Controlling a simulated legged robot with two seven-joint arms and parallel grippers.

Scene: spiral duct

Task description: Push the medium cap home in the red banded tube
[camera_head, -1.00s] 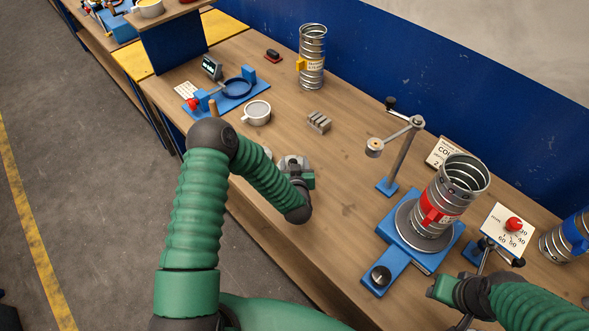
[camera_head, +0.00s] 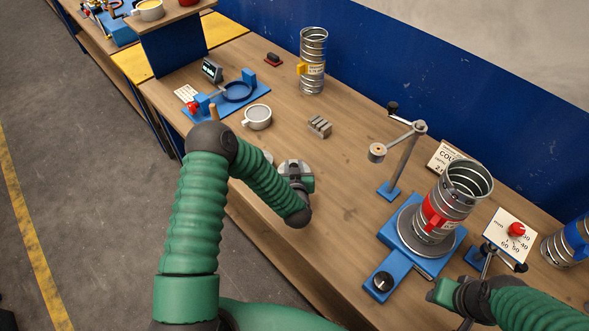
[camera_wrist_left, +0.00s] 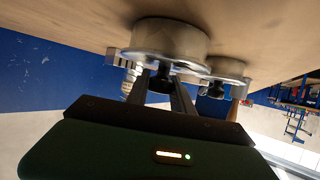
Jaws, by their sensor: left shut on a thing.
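The red banded tube (camera_head: 455,190) is a ribbed metal tube with a red band, standing open-topped on a grey disc of the blue stand (camera_head: 412,225). My left gripper (camera_head: 297,176) is well to its left, near the bench's front edge. It is shut on the knob of a round grey metal cap (camera_head: 288,165), which also shows in the left wrist view (camera_wrist_left: 170,40) close to the bench top. I cannot tell from its size whether this is the medium cap. A second cap (camera_wrist_left: 228,67) stands beyond it. My right gripper (camera_head: 445,291) is below the tube; its fingers are unclear.
A swing arm with a roller (camera_head: 377,152) stands between the cap and the tube. The bench middle is mostly clear.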

